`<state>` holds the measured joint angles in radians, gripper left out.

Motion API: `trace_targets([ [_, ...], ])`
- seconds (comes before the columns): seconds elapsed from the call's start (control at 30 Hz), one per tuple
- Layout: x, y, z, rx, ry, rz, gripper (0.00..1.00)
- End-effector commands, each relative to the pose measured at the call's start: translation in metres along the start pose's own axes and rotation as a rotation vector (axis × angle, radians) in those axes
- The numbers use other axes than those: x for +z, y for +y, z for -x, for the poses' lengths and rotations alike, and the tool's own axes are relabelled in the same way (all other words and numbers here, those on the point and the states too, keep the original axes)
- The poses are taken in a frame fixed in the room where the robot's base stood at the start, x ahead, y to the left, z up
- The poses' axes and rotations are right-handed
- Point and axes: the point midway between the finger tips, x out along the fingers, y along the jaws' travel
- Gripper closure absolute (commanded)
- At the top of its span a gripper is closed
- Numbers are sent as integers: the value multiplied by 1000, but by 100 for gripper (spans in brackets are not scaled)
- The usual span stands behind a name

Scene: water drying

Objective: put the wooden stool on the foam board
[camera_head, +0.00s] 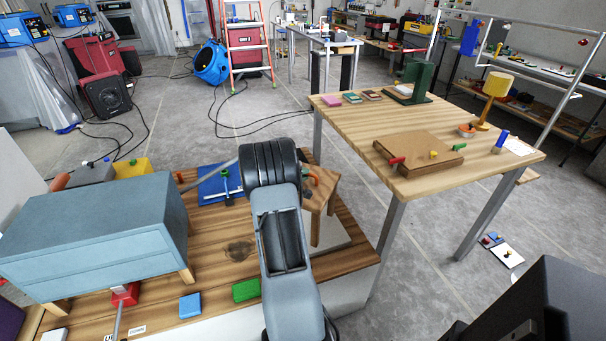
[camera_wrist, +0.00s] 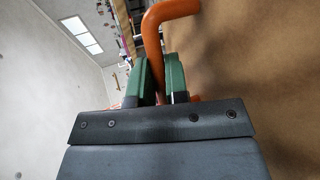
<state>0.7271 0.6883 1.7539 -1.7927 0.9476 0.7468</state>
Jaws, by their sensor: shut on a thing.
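The wooden stool (camera_head: 325,190) is upright on the right part of the low wooden table, partly hidden behind my arm. An orange handle (camera_head: 313,177) shows on its top. The pale foam board (camera_head: 335,240) shows beneath the stool, mostly hidden by my arm and the stool. I cannot tell if the legs touch it. My gripper is hidden behind my arm in the head view. In the wrist view, its green fingers (camera_wrist: 158,80) are shut on the stool's orange handle (camera_wrist: 155,35), with the brown wooden surface (camera_wrist: 255,75) close at the right.
A blue-grey cabinet (camera_head: 100,235) stands at the low table's left. A blue block (camera_head: 190,305) and a green block (camera_head: 246,290) lie near its front. A taller wooden table (camera_head: 350,125) stands close at the right. A blue item (camera_head: 215,185) lies behind my arm.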

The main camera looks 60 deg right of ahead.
Motion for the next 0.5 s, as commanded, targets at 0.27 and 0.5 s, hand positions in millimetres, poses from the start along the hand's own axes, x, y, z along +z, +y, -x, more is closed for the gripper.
trace_targets([
  [0.27,-4,-24,-10,5,0,-1,100],
  [0.5,-4,-26,-11,6,0,-4,100],
])
